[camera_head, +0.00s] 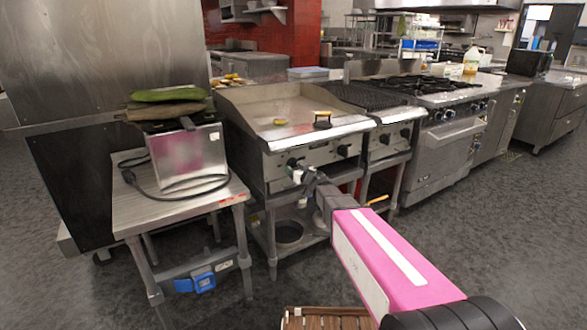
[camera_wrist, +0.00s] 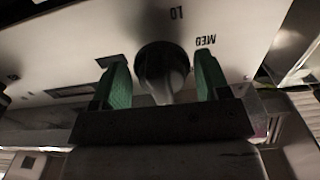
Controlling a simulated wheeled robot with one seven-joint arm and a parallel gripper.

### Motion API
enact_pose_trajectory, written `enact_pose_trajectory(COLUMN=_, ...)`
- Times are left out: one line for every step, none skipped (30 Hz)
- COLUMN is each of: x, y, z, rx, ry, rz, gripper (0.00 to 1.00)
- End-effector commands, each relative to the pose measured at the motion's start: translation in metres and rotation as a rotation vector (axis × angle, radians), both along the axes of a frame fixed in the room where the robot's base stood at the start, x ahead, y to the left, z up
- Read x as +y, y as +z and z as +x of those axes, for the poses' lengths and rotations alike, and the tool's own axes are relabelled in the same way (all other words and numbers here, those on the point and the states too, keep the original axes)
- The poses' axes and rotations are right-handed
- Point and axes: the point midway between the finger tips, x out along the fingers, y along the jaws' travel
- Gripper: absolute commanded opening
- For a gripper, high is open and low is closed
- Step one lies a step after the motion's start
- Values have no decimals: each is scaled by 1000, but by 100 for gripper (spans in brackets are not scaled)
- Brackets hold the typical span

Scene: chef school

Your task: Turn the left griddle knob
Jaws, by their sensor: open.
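The griddle (camera_head: 290,112) is a steel unit with a flat top and knobs along its front panel. The left griddle knob (camera_head: 293,163) is dark and partly hidden by my gripper in the head view. In the wrist view the round dark knob (camera_wrist: 161,68) lies between my gripper's two green-padded fingers, with "LO" and "MED" printed on the panel near it. My gripper (camera_wrist: 160,85) is open, one finger on each side of the knob, with small gaps visible. My gripper (camera_head: 300,174) also shows at the griddle's front in the head view.
The right griddle knob (camera_head: 343,151) is on the same panel. A steel side table (camera_head: 190,208) with a boxy appliance (camera_head: 188,155) and cord stands left. A charbroiler (camera_head: 372,98) and range (camera_head: 448,150) stand right. The floor (camera_head: 480,235) at right is clear.

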Motion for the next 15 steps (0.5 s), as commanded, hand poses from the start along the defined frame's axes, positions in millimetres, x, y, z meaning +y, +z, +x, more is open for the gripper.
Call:
enact_pose_trajectory(x=-5, y=1, z=-10, rx=1, ry=-1, rz=-1, gripper=69)
enact_pose_trajectory(x=-8, y=1, z=-14, rx=1, ry=-1, rz=-1, gripper=69)
enact_pose_trajectory(x=-12, y=1, z=-20, rx=1, ry=-1, rz=-1, gripper=69)
enact_pose_trajectory(x=-15, y=0, z=-25, rx=1, ry=-1, rz=-1, gripper=69)
enact_pose_trajectory(x=-18, y=0, z=-30, rx=2, ry=-1, rz=-1, gripper=69)
enact_pose_trajectory(x=-23, y=0, z=-37, rx=2, ry=-1, rz=-1, gripper=69)
enact_pose_trajectory(x=-26, y=0, z=-42, rx=2, ry=-2, rz=-1, gripper=69)
enact_pose_trajectory(x=-29, y=0, z=-46, rx=1, ry=-1, rz=-1, gripper=69)
enact_pose_trajectory(x=-34, y=1, z=-53, rx=1, ry=-1, rz=-1, gripper=69)
enact_pose_trajectory(x=-36, y=1, z=-57, rx=1, ry=-1, rz=-1, gripper=69)
enact_pose_trajectory(x=-39, y=1, z=-61, rx=1, ry=-1, rz=-1, gripper=69)
enact_pose_trajectory(x=-42, y=0, z=-65, rx=2, ry=-1, rz=-1, gripper=69)
enact_pose_trajectory(x=-44, y=0, z=-68, rx=1, ry=-1, rz=-1, gripper=69)
enact_pose_trajectory(x=-46, y=0, z=-70, rx=1, ry=-1, rz=-1, gripper=69)
enact_pose_trajectory(x=-48, y=0, z=-73, rx=1, ry=0, rz=-1, gripper=69)
